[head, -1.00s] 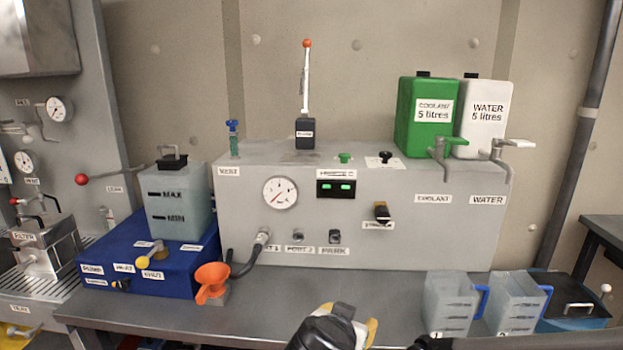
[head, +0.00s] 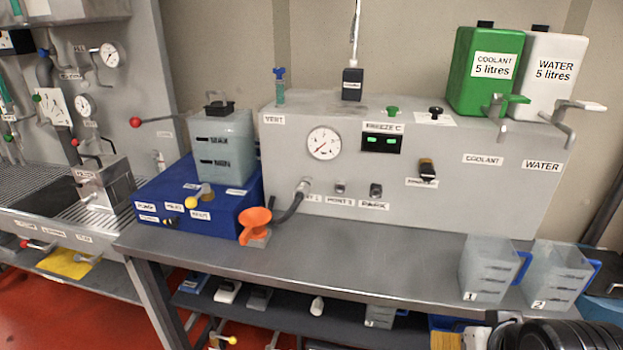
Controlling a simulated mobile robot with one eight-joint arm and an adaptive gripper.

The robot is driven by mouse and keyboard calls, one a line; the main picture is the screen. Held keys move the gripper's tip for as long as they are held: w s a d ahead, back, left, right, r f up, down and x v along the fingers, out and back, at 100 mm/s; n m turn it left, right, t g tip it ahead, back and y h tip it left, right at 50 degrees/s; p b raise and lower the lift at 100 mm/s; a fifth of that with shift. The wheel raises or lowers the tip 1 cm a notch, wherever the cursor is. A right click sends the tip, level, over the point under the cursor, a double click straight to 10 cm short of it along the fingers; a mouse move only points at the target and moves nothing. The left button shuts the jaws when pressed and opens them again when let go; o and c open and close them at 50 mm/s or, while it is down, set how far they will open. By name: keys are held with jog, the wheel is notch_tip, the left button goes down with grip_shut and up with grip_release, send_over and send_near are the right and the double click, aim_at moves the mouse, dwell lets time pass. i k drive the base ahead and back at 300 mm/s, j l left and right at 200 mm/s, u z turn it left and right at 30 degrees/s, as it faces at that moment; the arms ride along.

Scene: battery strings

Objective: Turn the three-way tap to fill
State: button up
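The tap with a yellow-knobbed lever (head: 193,201) sits on the front part of the blue box (head: 215,226) at the left of the bench. Its lever points toward the lower left, with small white labels around it that are too blurred to read surely. A translucent tank (head: 224,150) stands on the same box behind the tap. Dark ribbed parts, apparently of my arm, show at the bottom right corner, well away from the tap. My gripper's fingertips cannot be made out there, and nothing touches the tap.
A red-knobbed lever (head: 143,121) sticks out left of the tank. Two numbered jugs (head: 487,270) stand at the bench's right. The middle of the bench top (head: 370,250) is clear.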

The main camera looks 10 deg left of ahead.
aim_at(189, 202)
jog(key=u, duration=1.4)
jog(key=i+j+z, duration=0.35)
jog(key=i+j, duration=0.4)
